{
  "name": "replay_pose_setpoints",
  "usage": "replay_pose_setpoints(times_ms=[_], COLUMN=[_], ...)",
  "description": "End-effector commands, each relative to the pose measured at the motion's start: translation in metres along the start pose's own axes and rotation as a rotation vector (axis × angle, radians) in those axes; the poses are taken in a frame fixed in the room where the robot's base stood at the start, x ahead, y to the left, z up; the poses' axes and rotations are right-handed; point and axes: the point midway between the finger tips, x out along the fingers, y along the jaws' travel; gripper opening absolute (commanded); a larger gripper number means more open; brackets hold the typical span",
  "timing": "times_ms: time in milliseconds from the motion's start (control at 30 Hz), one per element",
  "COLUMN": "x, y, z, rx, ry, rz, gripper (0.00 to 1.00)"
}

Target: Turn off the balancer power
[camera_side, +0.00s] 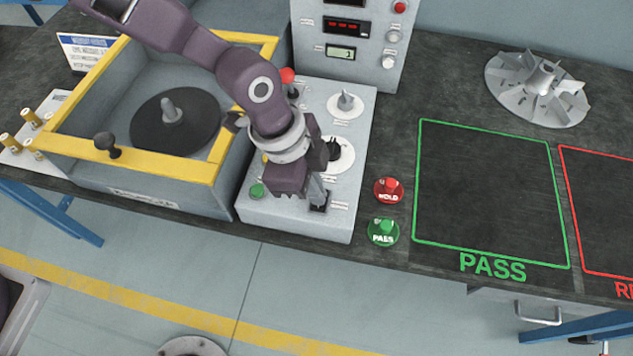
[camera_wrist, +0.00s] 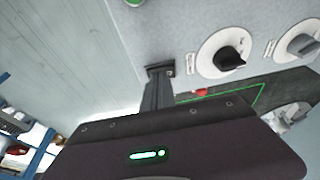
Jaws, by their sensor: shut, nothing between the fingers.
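The balancer's control panel (camera_side: 290,220) is a light grey sloped box with knobs, a red-topped lever (camera_side: 288,76) and a green button (camera_side: 257,190). A small black switch (camera_side: 320,208) sits at its lower right corner; it also shows in the wrist view (camera_wrist: 160,69). My gripper (camera_side: 318,196) is shut and empty, pointing down with its fingertips at this switch. In the wrist view the fingers (camera_wrist: 157,88) overlap the switch's near edge; I cannot tell whether they touch it. The switch's position is hidden. The display (camera_side: 346,27) above shows lit red digits.
A black knob on a white dial (camera_side: 338,152) and a grey knob (camera_side: 346,102) stand close behind my gripper. Red HOLD (camera_side: 388,190) and green PASS (camera_side: 383,232) buttons are to the right. The yellow-framed tub (camera_side: 140,165) is left. A bladed rotor (camera_side: 538,92) lies back right.

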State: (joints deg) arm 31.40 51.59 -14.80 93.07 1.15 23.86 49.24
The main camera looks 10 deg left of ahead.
Motion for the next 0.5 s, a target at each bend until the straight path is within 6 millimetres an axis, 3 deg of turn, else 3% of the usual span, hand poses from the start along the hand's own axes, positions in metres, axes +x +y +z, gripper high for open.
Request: replay_pose_setpoints(times_ms=[267,500], x=[-0.011,-0.067], y=[0.0,0.002], z=[-0.004,-0.012], rx=[0.001,-0.001], ry=[0.003,0.003], rz=[-0.003,-0.005], gripper=[0.0,0.0])
